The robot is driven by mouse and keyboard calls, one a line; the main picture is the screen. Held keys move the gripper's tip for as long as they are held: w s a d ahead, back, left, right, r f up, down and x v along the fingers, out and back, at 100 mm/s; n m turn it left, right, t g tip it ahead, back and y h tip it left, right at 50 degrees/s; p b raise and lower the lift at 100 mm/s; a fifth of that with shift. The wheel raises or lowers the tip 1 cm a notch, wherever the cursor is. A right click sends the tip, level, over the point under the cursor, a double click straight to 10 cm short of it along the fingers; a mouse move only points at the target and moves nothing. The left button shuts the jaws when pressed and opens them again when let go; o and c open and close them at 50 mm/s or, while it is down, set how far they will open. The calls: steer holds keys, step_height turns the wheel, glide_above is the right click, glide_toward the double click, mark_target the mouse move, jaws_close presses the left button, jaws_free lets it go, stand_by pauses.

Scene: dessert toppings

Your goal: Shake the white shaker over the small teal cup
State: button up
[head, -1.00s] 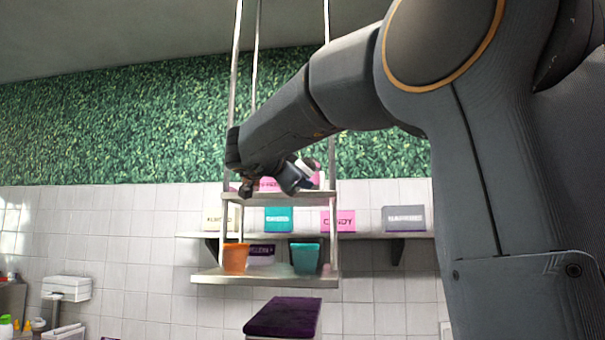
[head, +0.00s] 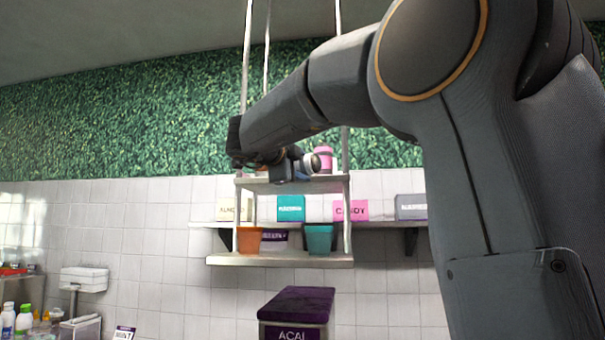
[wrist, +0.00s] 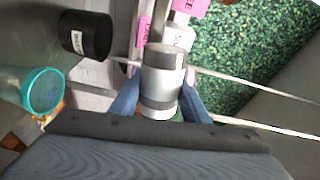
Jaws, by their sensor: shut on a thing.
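The white shaker (wrist: 161,95), with grey bands, is held between the blue fingers of my gripper (wrist: 160,108) in the wrist view. In the head view the shaker (head: 309,163) lies tilted well over, one end towards the right, beside my gripper (head: 290,168) at upper-shelf height. The fingers are shut on it. The small teal cup (head: 319,239) stands upright on the lower hanging shelf, below and slightly right of the shaker. A teal cup also shows at the left in the wrist view (wrist: 43,90). I cannot see whether anything falls from the shaker.
An orange cup (head: 248,240) stands left of the teal cup on the lower hanging shelf (head: 280,260). A pink container (head: 324,155) is on the upper shelf, close to the shaker. Metal hanger rods (head: 346,200) flank the shelves. A black labelled container (wrist: 86,35) shows in the wrist view.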

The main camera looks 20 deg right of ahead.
steer(key=shift+w+a+m+b, duration=0.1)
steer(key=shift+m+b, duration=2.3)
steer(key=shift+b, duration=1.1)
steer(key=shift+m+b, duration=0.6)
steer(key=shift+b, duration=0.15)
step_height(320, 180, down, 5)
steer(key=s+m+b, duration=0.1)
steer(key=m+b, duration=0.4)
steer(key=b, duration=0.4)
steer(key=r+p, duration=0.5)
steer(key=d+r+p, duration=0.1)
steer(key=r+p, duration=0.1)
steer(key=p, duration=0.1)
steer(key=shift+r, duration=0.25)
step_height(320, 180, down, 7)
steer(key=b, duration=0.6)
steer(key=shift+s+a+r+p, duration=0.1)
steer(key=shift+a+r+p, duration=0.05)
steer(key=shift+r+p, duration=3.3)
steer(key=shift+f, duration=0.2)
